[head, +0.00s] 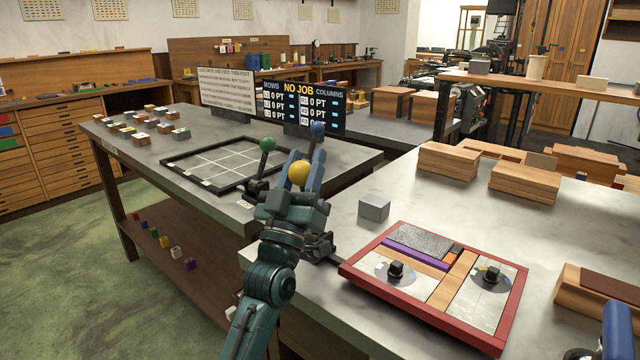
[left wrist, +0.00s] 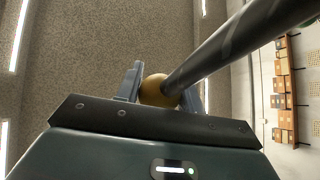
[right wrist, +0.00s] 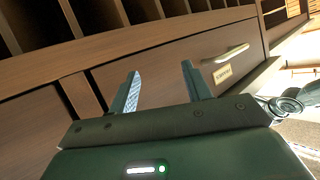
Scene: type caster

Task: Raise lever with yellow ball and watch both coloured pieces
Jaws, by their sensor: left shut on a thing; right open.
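The yellow ball (head: 299,173) tops a lever beside the grid frame. My left gripper (head: 303,163) is shut on it. In the left wrist view the yellow ball (left wrist: 154,90) sits between the fingers, with its dark rod (left wrist: 235,45) running up to the right. A green ball lever (head: 267,144) and a blue ball lever (head: 318,129) stand close by. My right gripper (right wrist: 160,82) is open and empty, facing wooden drawers. I cannot tell which pieces are the two coloured ones; several small coloured blocks (head: 165,242) sit on the lower shelf.
A black grid frame (head: 178,170) lies on the left table, near several small wooden blocks (head: 140,139). A board reading NO JOB (head: 299,102) stands behind it. A red-rimmed tray (head: 515,312) with two black knobs and a grey cube (head: 374,207) are on the right table.

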